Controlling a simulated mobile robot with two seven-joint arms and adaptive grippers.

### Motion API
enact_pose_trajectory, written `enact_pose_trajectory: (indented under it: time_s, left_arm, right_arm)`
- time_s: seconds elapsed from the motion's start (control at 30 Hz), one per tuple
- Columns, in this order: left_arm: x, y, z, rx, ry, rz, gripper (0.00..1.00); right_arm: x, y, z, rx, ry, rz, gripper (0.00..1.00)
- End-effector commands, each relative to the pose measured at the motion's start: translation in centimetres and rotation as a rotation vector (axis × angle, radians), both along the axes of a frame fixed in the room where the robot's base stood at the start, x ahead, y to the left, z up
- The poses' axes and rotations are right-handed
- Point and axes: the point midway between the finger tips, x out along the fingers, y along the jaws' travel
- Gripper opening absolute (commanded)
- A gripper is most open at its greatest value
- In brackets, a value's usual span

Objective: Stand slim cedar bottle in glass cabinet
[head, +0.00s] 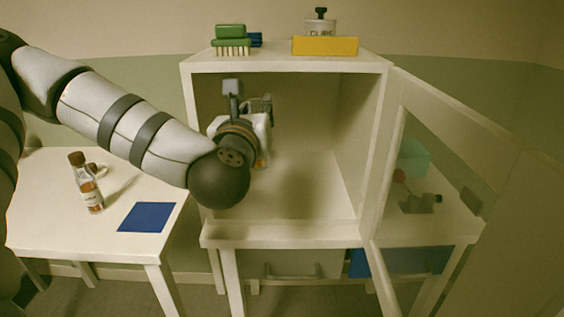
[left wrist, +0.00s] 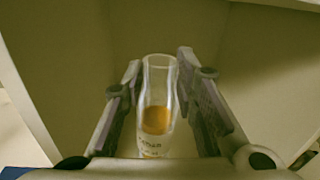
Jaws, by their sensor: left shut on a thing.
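My left gripper (head: 258,132) reaches through the open front of the glass cabinet (head: 345,120), into its left part. It is shut on a slim clear bottle with amber liquid. In the left wrist view the bottle (left wrist: 158,105) stands between the two fingers, with a pale label too blurred to read surely. In the head view only a small amber part of the bottle (head: 262,160) shows; my wrist hides the rest. I cannot tell whether its base touches the cabinet floor (head: 310,195). My right gripper is not in view.
The glass door (head: 440,150) is swung open to the right. A brown-capped bottle (head: 88,185) and a blue mat (head: 147,217) are on the left table. A green brush (head: 231,45) and yellow box (head: 325,46) sit on the cabinet top. The cabinet's right interior is clear.

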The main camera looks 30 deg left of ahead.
Motion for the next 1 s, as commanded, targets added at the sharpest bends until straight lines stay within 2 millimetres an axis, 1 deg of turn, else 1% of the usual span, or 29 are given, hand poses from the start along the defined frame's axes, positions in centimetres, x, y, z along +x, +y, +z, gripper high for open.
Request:
enact_pose_trajectory:
  time_s: [0.1, 0.23, 0.3, 0.4, 0.57, 0.63, 0.7, 0.77, 1.0]
  left_arm:
    - [3.7, 1.3, -2.2, 0.005, 0.01, 0.005, 0.0]
    - [7.7, 2.6, -4.7, 0.006, 0.015, 0.002, 0.0]
    - [8.9, 3.0, -6.7, 0.006, 0.02, 0.001, 0.0]
    - [10.2, 3.5, -8.2, 0.004, 0.014, 0.001, 0.0]
    - [11.2, 3.9, -9.0, 0.003, 0.006, 0.001, 0.0]
    - [11.8, 4.1, -10.0, 0.004, 0.008, 0.002, 0.0]
    - [11.7, 4.0, -11.5, 0.005, 0.011, -0.001, 0.0]
    - [11.7, 4.0, -12.5, 0.003, 0.008, 0.001, 0.0]
    - [11.6, 4.0, -12.4, 0.002, 0.001, 0.001, 0.0]
  right_arm:
    - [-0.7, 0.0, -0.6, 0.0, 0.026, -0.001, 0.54]
    - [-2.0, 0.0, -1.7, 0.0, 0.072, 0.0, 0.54]
    - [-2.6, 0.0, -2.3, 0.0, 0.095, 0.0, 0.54]
    - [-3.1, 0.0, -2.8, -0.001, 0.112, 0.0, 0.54]
    - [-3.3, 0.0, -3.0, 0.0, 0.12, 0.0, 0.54]
    - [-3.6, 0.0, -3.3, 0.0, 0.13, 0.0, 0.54]
    - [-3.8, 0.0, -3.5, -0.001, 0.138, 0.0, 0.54]
    - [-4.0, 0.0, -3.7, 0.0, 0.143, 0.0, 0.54]
    - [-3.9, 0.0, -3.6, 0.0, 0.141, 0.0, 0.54]
